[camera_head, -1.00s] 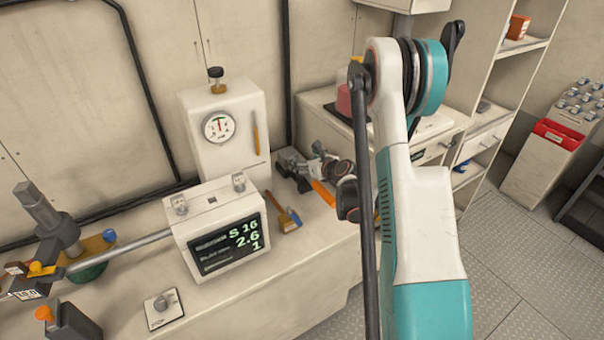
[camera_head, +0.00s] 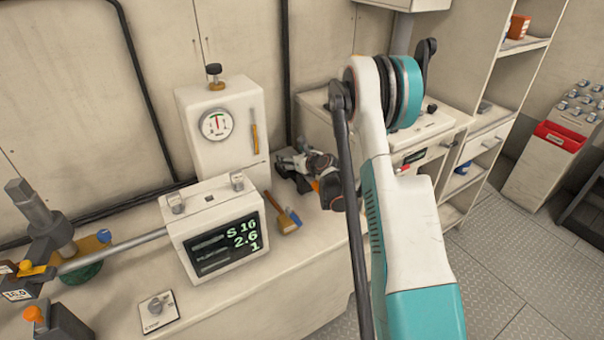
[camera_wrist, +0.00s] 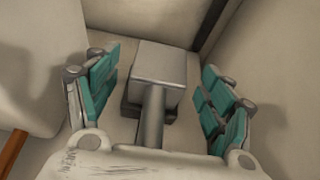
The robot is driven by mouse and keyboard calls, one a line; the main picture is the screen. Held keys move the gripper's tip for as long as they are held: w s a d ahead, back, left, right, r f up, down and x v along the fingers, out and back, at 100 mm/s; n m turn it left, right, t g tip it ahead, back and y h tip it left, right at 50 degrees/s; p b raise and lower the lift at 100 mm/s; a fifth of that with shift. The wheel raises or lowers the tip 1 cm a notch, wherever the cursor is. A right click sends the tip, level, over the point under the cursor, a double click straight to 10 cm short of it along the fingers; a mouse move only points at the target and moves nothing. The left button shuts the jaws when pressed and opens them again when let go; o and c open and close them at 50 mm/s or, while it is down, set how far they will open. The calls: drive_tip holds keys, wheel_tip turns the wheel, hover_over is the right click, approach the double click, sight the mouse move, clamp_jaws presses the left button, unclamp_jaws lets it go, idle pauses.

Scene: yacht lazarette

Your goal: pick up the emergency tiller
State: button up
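In the wrist view a grey block with a round shaft (camera_wrist: 158,80), which looks like the head of the emergency tiller, lies on the bench between my fingers. My gripper (camera_wrist: 162,102) is open, with teal finger pads on either side of the block and visible gaps on both sides. The shaft runs back under the palm, where it is hidden. In the head view my gripper (camera_head: 296,164) is low over the bench behind the brush, beside the gauge box. It covers most of the tiller there; only a small orange bit shows by the wrist.
The white gauge box (camera_head: 222,140) stands close on the gripper's left. The display box (camera_head: 218,232) and a brush (camera_head: 286,222) are in front. A white cabinet (camera_head: 438,125) stands to the right. A grey post (camera_head: 40,215) with a bar is at far left.

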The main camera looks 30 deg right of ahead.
clamp_jaws()
drive_tip(key=shift+r, duration=0.1)
